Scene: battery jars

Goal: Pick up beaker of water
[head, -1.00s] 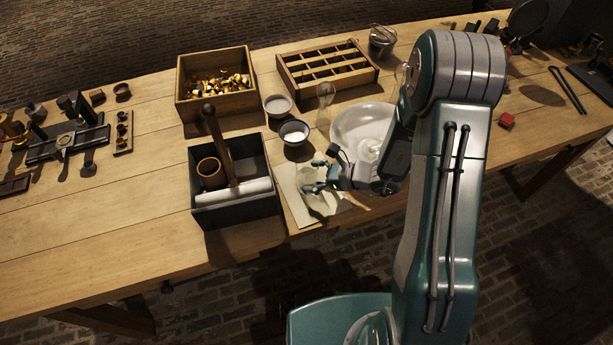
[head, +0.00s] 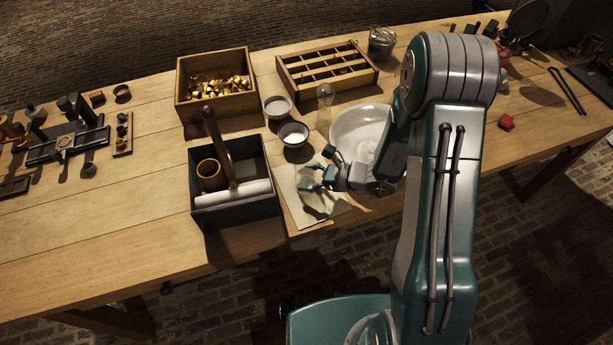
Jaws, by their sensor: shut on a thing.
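My gripper (head: 316,178) is low over the pale sheet (head: 297,208) at the front middle of the table. Its fingers are shut on what looks like the clear beaker of water. The glass is so faint against the sheet and the dark fingers that its outline, its water level and its clearance from the sheet cannot be told. Another clear glass vessel (head: 325,98) stands upright behind the gripper, apart from it.
A white basin (head: 345,118) is just behind my gripper, partly hidden by my arm. Two small bowls, a pale one (head: 278,106) and a dark-rimmed one (head: 294,133), stand behind left. A dark handled caddy (head: 237,212) is close left. A divided wooden tray (head: 328,71) is farther back.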

